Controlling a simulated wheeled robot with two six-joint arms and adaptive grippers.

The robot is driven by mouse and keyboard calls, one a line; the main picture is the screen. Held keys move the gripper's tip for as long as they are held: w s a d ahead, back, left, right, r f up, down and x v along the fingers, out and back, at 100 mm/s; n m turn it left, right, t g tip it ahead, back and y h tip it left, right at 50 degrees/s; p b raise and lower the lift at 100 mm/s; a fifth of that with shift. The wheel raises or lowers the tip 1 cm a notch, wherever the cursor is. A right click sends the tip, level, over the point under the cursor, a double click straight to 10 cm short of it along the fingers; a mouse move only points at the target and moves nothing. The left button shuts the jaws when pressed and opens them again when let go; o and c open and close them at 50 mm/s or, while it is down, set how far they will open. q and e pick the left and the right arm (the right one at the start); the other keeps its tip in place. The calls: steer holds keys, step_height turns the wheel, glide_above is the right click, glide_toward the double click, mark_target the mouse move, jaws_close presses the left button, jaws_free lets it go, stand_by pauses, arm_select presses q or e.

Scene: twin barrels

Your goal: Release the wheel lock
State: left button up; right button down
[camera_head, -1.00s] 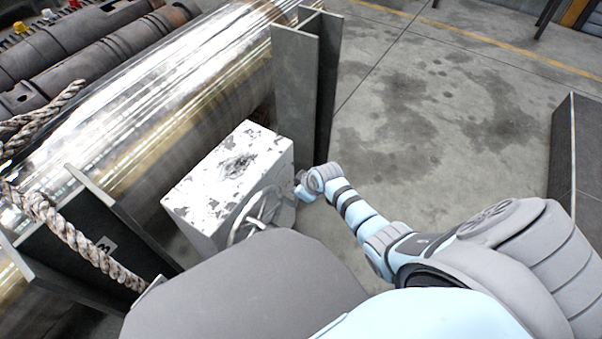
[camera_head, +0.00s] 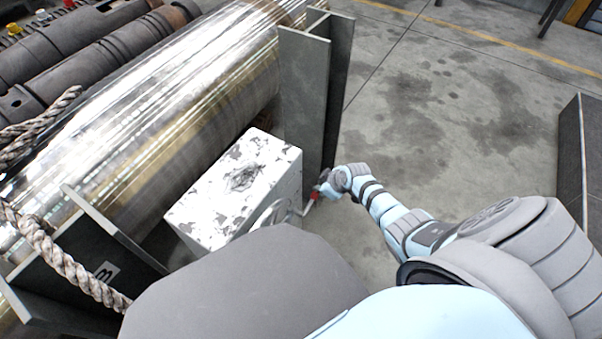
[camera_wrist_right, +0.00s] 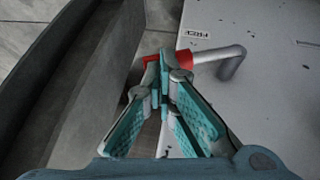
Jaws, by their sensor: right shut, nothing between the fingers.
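A white, worn box (camera_head: 235,185) stands beside the large shiny barrel, with part of a grey handwheel (camera_head: 272,213) on its near side, mostly hidden by my own body. My right gripper (camera_head: 322,186) is at the box's right side, by the red of the lever. In the wrist view its closed fingertips (camera_wrist_right: 163,68) overlap the red part; I cannot tell whether they touch it. My left gripper is not in view.
The shiny barrel (camera_head: 150,105) runs along the left. A grey steel upright (camera_head: 305,90) stands close behind my right gripper. A thick rope (camera_head: 70,265) hangs at the lower left. Open concrete floor (camera_head: 440,120) lies to the right, with a dark block (camera_head: 585,150) at the edge.

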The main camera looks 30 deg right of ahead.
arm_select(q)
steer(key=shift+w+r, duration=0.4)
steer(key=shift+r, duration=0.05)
arm_select(e)
steer(key=shift+w+d+f, duration=0.1)
steer(key=shift+w+f, duration=0.1)
steer(key=shift+w, duration=0.05)
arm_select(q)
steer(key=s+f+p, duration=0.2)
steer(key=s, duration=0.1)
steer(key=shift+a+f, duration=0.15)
arm_select(e)
steer(key=s+d+r, duration=0.1)
steer(key=d+r, duration=0.5)
steer(key=d, duration=0.1)
steer(key=shift+s+d+r, duration=0.15)
steer(key=shift+s+d, duration=0.1)
steer(key=shift+d, duration=0.05)
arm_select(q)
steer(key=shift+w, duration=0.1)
